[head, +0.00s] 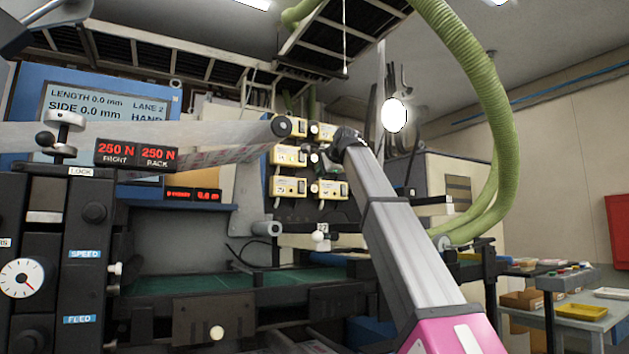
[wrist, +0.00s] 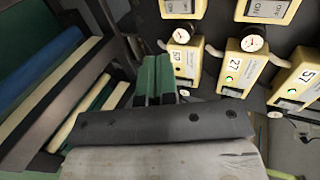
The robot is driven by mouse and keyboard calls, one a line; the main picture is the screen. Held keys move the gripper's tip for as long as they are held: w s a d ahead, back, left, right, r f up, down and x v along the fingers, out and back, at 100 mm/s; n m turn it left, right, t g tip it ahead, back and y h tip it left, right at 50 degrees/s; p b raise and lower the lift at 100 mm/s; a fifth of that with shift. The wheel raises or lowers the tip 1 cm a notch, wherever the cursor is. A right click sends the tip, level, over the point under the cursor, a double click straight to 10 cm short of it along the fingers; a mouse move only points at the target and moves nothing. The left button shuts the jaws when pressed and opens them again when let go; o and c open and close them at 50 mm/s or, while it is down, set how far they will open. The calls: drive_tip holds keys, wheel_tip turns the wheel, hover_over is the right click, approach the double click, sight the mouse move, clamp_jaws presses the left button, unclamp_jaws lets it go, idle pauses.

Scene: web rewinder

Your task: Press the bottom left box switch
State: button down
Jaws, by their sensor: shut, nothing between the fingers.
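Cream box switches hang in two columns on a dark panel in the head view. The bottom left box switch (head: 289,187) is in clear view there, with the bottom right box (head: 329,190) beside it. My gripper (wrist: 157,78) is shut and empty, its green-padded fingers together in the wrist view. In the head view my dark wrist is in front of the right column, above and to the right of the bottom left box. The wrist view shows several boxes to the right of the fingertips, including one marked 27 (wrist: 238,72); I cannot tell which is the bottom left one.
A white-ended knob (head: 318,236) is below the panel. A web roller (head: 281,126) ends close to the upper left box. A green table (head: 200,284) lies below, and a green hose (head: 485,100) hangs at right.

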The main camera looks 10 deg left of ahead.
sight(302, 187)
drive_tip(key=x, duration=0.8)
drive_tip(key=r+x, duration=0.1)
drive_tip(key=x, duration=0.4)
drive_tip(key=shift+w+a, duration=0.1)
drive_tip(key=shift+w, duration=0.05)
drive_tip(key=shift+w+a+f, duration=0.1)
drive_tip(key=shift+w+a, duration=0.05)
drive_tip(key=shift+w, duration=0.05)
drive_tip(key=shift+r, duration=1)
